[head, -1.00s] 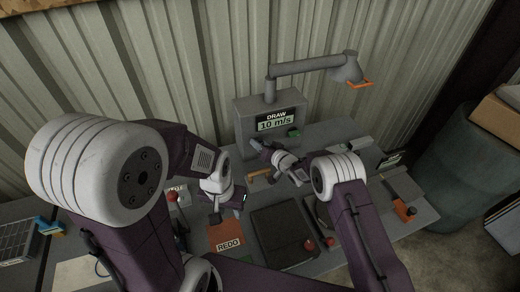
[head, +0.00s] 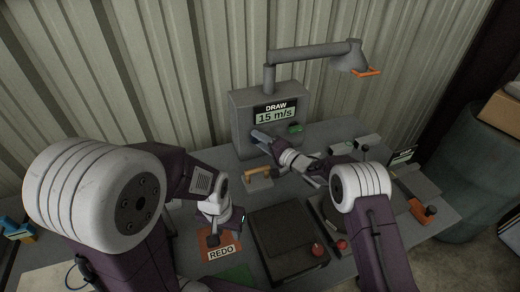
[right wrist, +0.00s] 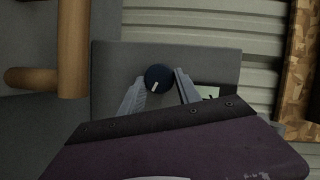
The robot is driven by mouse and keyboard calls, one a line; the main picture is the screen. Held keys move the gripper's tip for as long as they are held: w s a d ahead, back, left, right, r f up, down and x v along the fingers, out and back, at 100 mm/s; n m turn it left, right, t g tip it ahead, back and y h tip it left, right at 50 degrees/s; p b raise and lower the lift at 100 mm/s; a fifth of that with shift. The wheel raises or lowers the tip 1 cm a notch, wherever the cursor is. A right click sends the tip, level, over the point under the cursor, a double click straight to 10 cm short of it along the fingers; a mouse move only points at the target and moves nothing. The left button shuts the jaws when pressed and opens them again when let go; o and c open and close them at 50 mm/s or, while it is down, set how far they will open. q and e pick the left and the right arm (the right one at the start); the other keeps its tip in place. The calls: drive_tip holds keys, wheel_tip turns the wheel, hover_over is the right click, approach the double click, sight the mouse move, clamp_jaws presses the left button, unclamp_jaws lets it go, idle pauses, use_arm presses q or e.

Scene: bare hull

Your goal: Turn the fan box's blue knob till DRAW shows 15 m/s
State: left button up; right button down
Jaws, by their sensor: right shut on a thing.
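The fan box (head: 240,115) is a grey box by the corrugated wall, with an arm and hood on top. Its DRAW display (head: 275,113) reads 15 m/s. My right gripper (head: 267,143) is at the box's front, shut on the blue knob (right wrist: 159,78). In the right wrist view the dark blue knob, with a white pointer line, sits between the two fingertips. In the head view the gripper mostly hides it. My left gripper (head: 212,240) hangs over the orange REDO mat (head: 222,253), apart from the fan box; its fingers are too unclear to read.
A green button or block (head: 295,128) is on the box beside the knob. A dark flat case (head: 288,240) lies in front. A grey-green barrel (head: 480,160) stands at right.

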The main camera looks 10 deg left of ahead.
use_arm(q)
drive_tip(key=shift+f+b, duration=0.55)
drive_tip(key=shift+f, duration=0.35)
use_arm(e)
drive_tip(key=shift+m, duration=0.3)
drive_tip(key=c, duration=0.9)
unclamp_jaws()
